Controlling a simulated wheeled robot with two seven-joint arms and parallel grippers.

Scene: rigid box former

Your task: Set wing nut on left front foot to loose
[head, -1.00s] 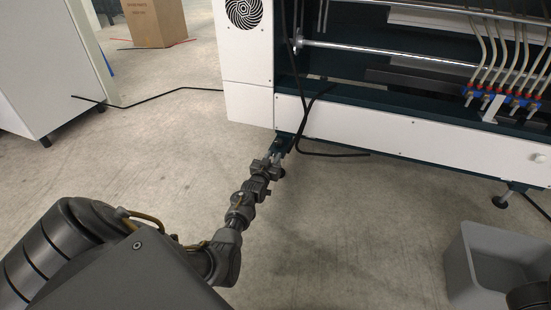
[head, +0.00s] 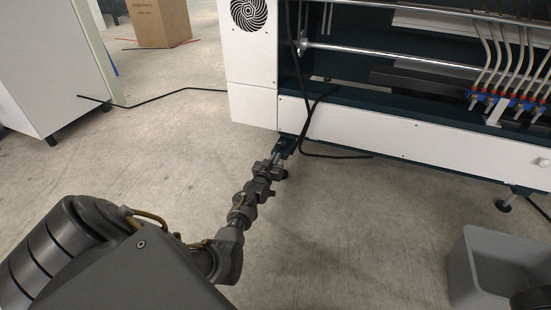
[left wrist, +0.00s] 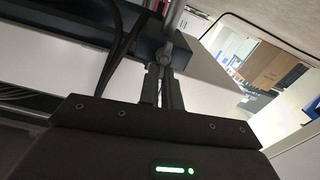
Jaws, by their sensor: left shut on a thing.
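The left front foot (head: 284,147) is under the left corner of the white and dark machine, in the head view. My left gripper (head: 277,158) reaches it from the front left. In the left wrist view the two fingers (left wrist: 160,85) are shut on a small grey part, which I take for the wing nut (left wrist: 166,56), on the foot's upright rod (left wrist: 174,18). In the head view the wing nut is too small and covered to make out. My right gripper is not clearly shown; only a dark piece of mine is at the lower right edge.
A grey open bin (head: 468,268) stands on the floor at the lower right. A black cable (head: 304,125) hangs close beside the foot. A second foot (head: 505,203) stands further right. A white cabinet (head: 50,70) and a cardboard box (head: 160,22) are at the left.

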